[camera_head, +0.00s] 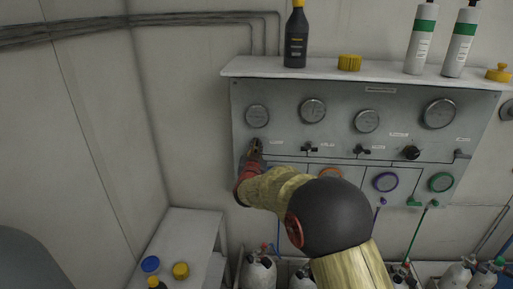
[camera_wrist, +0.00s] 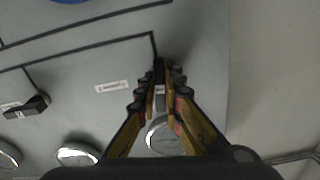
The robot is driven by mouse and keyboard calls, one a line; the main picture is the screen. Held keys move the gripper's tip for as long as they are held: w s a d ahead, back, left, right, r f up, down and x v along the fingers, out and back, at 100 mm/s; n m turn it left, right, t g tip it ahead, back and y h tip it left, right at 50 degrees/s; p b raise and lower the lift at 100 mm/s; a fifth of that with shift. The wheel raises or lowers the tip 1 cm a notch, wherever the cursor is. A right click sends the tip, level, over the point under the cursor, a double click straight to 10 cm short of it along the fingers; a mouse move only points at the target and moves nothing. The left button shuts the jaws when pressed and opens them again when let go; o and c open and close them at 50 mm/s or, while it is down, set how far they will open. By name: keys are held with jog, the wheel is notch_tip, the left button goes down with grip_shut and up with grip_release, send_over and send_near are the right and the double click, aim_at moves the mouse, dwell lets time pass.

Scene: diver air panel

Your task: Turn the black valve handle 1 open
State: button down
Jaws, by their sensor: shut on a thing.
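My gripper (camera_head: 256,150) is at the far left of the grey panel (camera_head: 240,105), below the leftmost round gauge (camera_head: 257,116). In the wrist view my gripper (camera_wrist: 160,80) has its two fingers closed around a small black valve handle (camera_wrist: 158,66), at the end of a black line on the panel. The fingers cover most of the handle, so its exact angle is hard to tell. The label beside it (camera_wrist: 113,86) is too small to read. A second black valve handle (camera_head: 310,149) is to the right and also shows in the wrist view (camera_wrist: 38,104).
A third black handle (camera_head: 362,150) and a black knob (camera_head: 411,153) are farther right. A shelf (camera_head: 385,75) above holds a dark bottle (camera_head: 296,38) and two white bottles. Below stand gas cylinders (camera_head: 258,272) and a side table (camera_head: 190,225) with colored caps.

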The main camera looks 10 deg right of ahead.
jog(key=shift+f, duration=0.1)
jog(key=c, duration=1.9)
grip_release()
jog(key=v, duration=1.2)
